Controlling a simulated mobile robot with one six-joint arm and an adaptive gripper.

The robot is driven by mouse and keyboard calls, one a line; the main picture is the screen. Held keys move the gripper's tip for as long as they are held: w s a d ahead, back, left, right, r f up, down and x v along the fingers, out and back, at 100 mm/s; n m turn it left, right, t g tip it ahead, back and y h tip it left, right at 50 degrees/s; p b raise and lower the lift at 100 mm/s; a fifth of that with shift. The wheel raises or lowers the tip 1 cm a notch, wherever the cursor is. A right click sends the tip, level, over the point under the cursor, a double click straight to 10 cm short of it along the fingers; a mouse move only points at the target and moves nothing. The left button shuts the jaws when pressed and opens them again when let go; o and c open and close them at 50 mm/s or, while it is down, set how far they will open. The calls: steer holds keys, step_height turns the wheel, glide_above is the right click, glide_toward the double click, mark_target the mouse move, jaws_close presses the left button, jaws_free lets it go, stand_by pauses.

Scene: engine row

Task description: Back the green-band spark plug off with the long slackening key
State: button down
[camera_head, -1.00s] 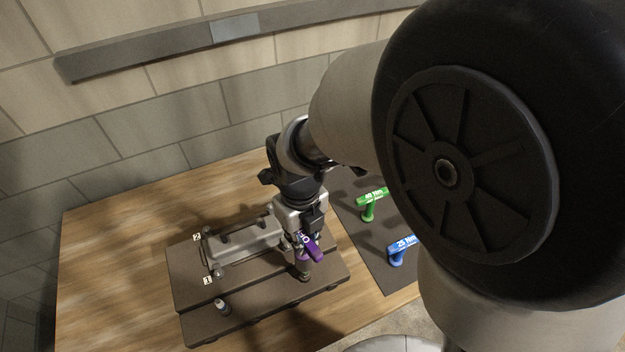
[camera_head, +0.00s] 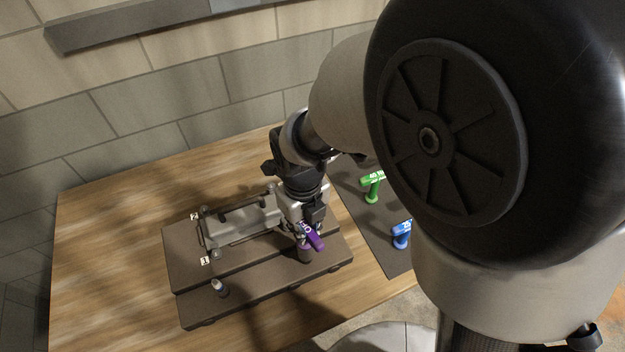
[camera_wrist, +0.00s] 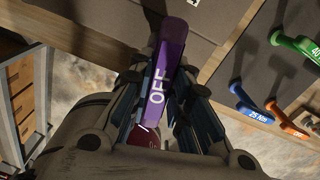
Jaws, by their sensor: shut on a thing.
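My gripper (camera_head: 303,225) is shut on a purple key (camera_head: 316,240) marked "OFF". In the wrist view the purple key's handle (camera_wrist: 165,70) lies between the fingers (camera_wrist: 160,100). A dark round piece (camera_head: 305,254) shows just below the key, over the front step of the dark stand; I cannot tell if they touch. A grey engine part (camera_head: 240,222) lies on the stand's upper level, left of my gripper. A small plug with a pale top (camera_head: 218,287) stands at the front left of the stand. No green band can be made out; my gripper hides part of the engine part.
The stand (camera_head: 185,250) sits on a wooden table (camera_head: 110,230). On a dark mat (camera_head: 385,260) at right are a green key (camera_head: 372,190) and a blue key (camera_head: 401,236). The wrist view also shows an orange key (camera_wrist: 285,120). The table's left side is clear.

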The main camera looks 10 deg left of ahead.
steer(key=shift+f, duration=0.45)
steer(key=shift+f+b, duration=0.25)
steer(key=shift+b, duration=0.2)
steer(key=shift+s+d, duration=0.1)
steer(key=shift+s, duration=0.1)
stand_by(0.9)
steer(key=shift+w, duration=0.2)
stand_by(0.5)
steer(key=n, duration=0.7)
steer(key=shift+r, duration=0.1)
steer(key=n, duration=0.5)
steer(key=shift+n, duration=0.4)
steer(key=n, duration=0.4)
steer(key=shift+r, duration=0.1)
steer(key=shift+r+p, duration=0.1)
steer(key=shift+p, duration=0.2)
